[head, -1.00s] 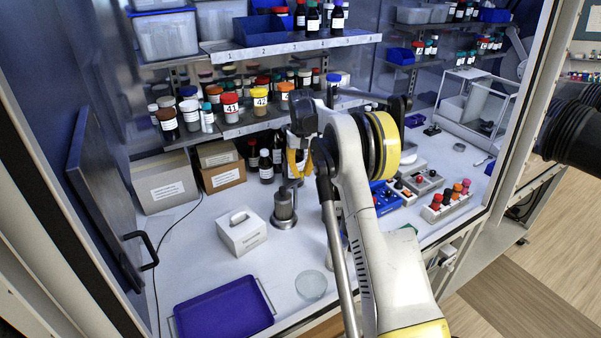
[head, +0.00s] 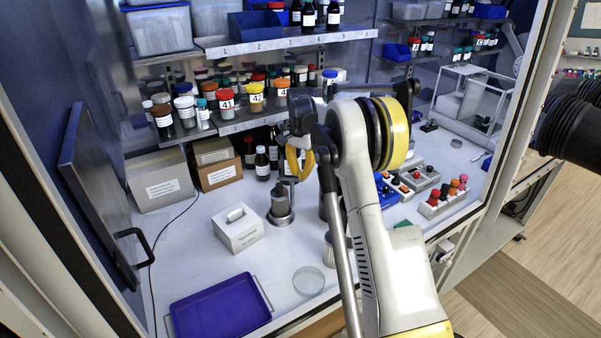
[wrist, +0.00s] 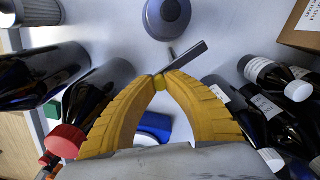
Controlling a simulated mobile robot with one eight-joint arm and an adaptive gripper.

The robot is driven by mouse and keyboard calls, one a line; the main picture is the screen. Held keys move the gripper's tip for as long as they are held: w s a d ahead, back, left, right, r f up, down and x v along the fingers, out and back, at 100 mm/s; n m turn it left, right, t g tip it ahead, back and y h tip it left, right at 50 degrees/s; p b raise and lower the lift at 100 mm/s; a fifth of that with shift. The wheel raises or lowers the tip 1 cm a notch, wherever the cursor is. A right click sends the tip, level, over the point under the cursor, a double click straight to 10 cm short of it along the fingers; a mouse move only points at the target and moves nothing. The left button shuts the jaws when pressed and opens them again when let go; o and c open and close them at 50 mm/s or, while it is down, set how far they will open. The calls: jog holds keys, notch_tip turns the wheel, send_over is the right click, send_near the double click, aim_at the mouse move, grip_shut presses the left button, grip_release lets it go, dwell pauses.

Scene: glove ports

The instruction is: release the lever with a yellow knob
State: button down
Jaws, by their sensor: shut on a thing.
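In the wrist view the two yellow fingers of my gripper (wrist: 160,78) meet at their tips, shut on a small yellow knob (wrist: 160,83), mostly hidden between them. A flat grey lever bar (wrist: 188,57) slants up and right from the tips. A grey round metal piece (wrist: 167,16) lies just beyond, with a thin rod pointing from it towards the bar. In the head view my gripper (head: 299,165) hangs above and slightly right of a metal cylinder on a round base (head: 281,207). The knob and lever cannot be made out there.
Dark bottles (wrist: 272,105) crowd the right of the wrist view; a red-capped bottle (wrist: 66,141) stands at left. In the head view a white box (head: 238,230), a glass dish (head: 308,281) and a purple tray (head: 221,308) stand in front. A shelf of jars is behind.

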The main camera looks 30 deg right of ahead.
aim_at(300, 174)
jog(key=shift+s+a+m, duration=0.1)
jog(key=shift+s+m, duration=0.05)
jog(key=shift+m, duration=0.45)
jog(key=c, duration=1.3)
grip_release()
notch_tip(300, 174, up, 12)
